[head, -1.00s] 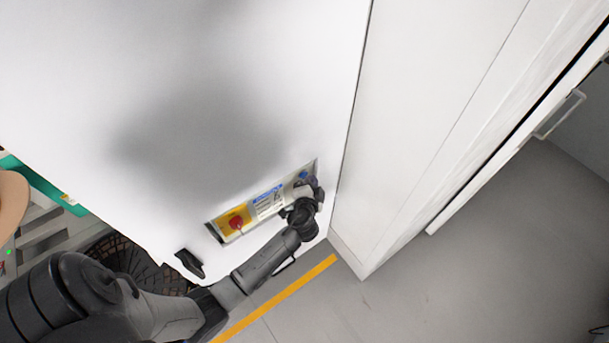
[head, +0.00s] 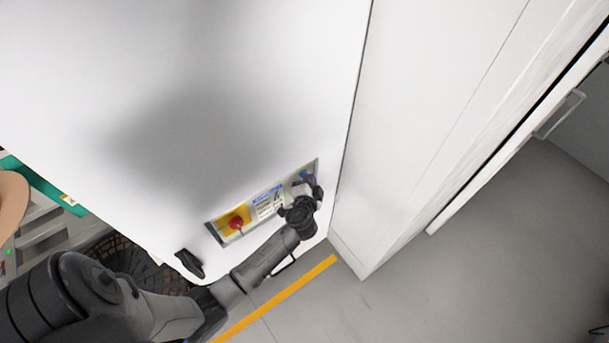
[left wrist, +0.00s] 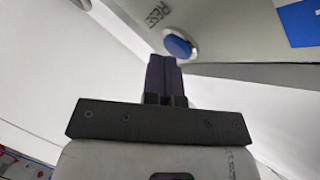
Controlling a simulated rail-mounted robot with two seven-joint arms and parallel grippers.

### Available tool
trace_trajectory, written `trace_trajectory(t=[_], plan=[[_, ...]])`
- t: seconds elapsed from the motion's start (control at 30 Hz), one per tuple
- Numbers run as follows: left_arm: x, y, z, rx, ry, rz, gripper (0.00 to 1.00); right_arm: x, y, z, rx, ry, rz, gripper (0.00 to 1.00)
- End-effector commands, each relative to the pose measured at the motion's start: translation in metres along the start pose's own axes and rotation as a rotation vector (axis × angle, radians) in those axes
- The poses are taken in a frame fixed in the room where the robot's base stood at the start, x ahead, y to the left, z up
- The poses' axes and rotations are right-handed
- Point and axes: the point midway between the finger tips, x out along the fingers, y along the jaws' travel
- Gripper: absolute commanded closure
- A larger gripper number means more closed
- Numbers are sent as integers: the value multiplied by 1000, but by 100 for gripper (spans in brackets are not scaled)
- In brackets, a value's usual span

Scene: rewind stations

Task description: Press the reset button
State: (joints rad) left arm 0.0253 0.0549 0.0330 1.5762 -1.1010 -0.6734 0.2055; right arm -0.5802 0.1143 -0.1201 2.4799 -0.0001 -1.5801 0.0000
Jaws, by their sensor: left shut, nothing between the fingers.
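The reset button is a blue round button (left wrist: 178,46) on a grey panel, with the word RESET printed beside it in the left wrist view. My left gripper (left wrist: 164,60) is shut and empty, its fingertips just below the button in that picture. I cannot tell whether they touch it. In the head view the control panel (head: 266,204) is recessed in the white cabinet, and my left gripper (head: 314,184) is at its right end, mostly covering the blue button. My right gripper is not in view.
A red emergency-stop button (head: 236,223) on a yellow plate sits at the panel's left end. A black handle (head: 189,264) is on the cabinet (head: 190,80) below left. A yellow floor line (head: 285,295) runs past it.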

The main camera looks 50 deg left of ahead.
Motion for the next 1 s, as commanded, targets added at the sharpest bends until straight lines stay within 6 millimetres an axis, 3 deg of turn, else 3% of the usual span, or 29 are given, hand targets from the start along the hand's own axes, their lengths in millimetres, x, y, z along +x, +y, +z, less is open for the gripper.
trace_trajectory(t=[0.57, 1.0], plan=[[2, -1, 2, 0, -2, -1, 100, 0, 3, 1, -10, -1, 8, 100], [-9, 6, -6, 0, -1, 0, 100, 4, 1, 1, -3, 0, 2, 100]])
